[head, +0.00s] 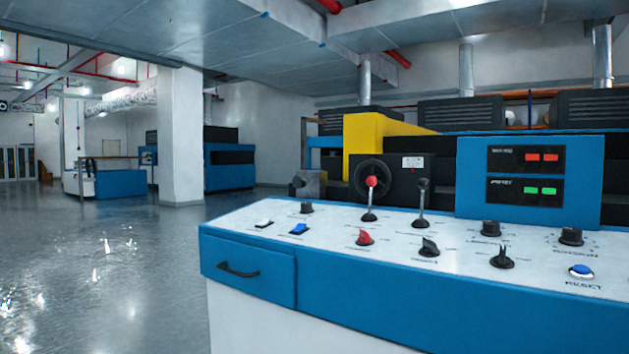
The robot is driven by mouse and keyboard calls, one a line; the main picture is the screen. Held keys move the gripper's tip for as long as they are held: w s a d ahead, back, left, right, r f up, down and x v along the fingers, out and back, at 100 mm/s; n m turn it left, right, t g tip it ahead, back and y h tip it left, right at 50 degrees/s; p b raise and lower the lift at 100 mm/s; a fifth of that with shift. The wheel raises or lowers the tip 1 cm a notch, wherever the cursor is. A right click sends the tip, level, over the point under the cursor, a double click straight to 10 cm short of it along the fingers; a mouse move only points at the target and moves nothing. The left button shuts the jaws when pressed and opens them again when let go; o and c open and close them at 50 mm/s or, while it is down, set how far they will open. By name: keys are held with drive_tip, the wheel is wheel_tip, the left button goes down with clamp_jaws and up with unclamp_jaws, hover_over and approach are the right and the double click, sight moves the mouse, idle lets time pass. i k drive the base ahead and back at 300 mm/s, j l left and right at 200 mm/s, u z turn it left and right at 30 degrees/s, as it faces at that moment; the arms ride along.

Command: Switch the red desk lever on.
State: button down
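The red desk lever (371,184) stands on the white sloping top of the control desk (330,222), left of its middle. It has a red ball knob on a thin stem above a dark round base, and it looks close to upright. A similar lever with a black knob (422,198) stands just to its right. I cannot read the labels at the levers. My gripper is not in view.
A blue display panel (528,180) rises behind. Open floor (110,270) lies left.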

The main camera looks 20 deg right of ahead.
sight(372, 181)
drive_tip(key=i+j, duration=0.15)
drive_tip(key=j, duration=0.2)
drive_tip(key=i+j+z, duration=0.1)
drive_tip(key=j, duration=0.25)
drive_tip(key=i+j, duration=0.25)
drive_tip(key=j+z, duration=0.05)
